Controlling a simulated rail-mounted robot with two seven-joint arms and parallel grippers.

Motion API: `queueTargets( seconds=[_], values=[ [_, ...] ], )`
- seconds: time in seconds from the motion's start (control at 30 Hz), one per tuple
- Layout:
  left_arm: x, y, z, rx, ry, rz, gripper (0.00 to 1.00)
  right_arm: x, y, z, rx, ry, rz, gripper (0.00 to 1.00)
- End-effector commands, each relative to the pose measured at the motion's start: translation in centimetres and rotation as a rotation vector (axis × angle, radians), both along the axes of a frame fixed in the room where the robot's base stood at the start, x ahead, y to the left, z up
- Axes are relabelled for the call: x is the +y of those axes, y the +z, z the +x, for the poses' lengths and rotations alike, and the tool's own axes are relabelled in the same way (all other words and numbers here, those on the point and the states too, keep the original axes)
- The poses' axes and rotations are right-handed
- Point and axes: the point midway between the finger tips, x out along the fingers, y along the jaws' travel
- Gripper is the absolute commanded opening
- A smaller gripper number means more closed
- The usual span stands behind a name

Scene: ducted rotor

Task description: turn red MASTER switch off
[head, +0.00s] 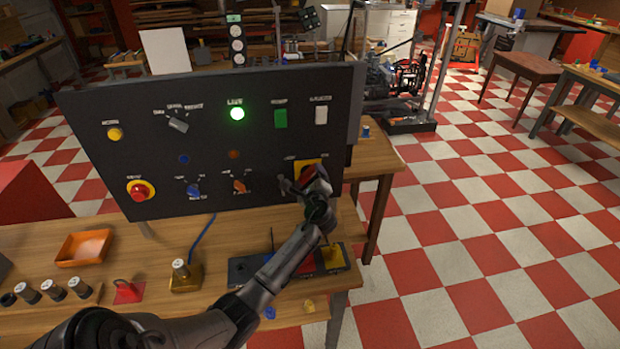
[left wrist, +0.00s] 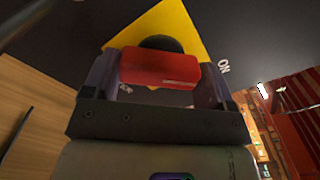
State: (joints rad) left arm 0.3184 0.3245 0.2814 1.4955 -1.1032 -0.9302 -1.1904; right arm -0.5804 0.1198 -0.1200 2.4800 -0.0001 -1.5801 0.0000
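The red MASTER switch (head: 307,173) is a red handle on a yellow plate at the lower right of the black panel (head: 215,142). In the left wrist view the red handle (left wrist: 160,69) lies across between the fingers, in front of a dark hub and the yellow plate (left wrist: 178,24). An "ON" label shows to the right of the plate. My left gripper (head: 304,184) is at the switch, with one finger against each end of the handle. In the head view the gripper hides part of the handle and plate. My right gripper is not in view.
The panel also bears a lit green lamp (head: 237,114), a red emergency button (head: 138,190), a blue knob (head: 193,190) and an orange knob (head: 240,186). An orange tray (head: 84,247) and small parts lie on the bench below. Checkered floor is free to the right.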

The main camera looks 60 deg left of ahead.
Motion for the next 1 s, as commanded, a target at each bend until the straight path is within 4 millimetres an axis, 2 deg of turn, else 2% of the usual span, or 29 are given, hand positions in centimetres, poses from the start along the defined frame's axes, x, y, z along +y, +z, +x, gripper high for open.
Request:
queueTargets(
  seconds=[0.03,0.23,0.57,1.0],
  values=[
    [0.0,0.0,0.0,0.0,0.0,0.0,0.73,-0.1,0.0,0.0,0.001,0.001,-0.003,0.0],
    [0.0,0.0,0.0,0.0,0.0,0.0,0.55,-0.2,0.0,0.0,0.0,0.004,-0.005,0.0],
    [-0.1,-0.1,0.0,-0.068,-0.001,-0.026,0.55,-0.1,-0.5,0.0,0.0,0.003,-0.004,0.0],
    [-0.1,-0.3,0.0,-0.42,-0.001,-0.166,0.55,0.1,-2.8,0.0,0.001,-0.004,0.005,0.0]
  ],
)
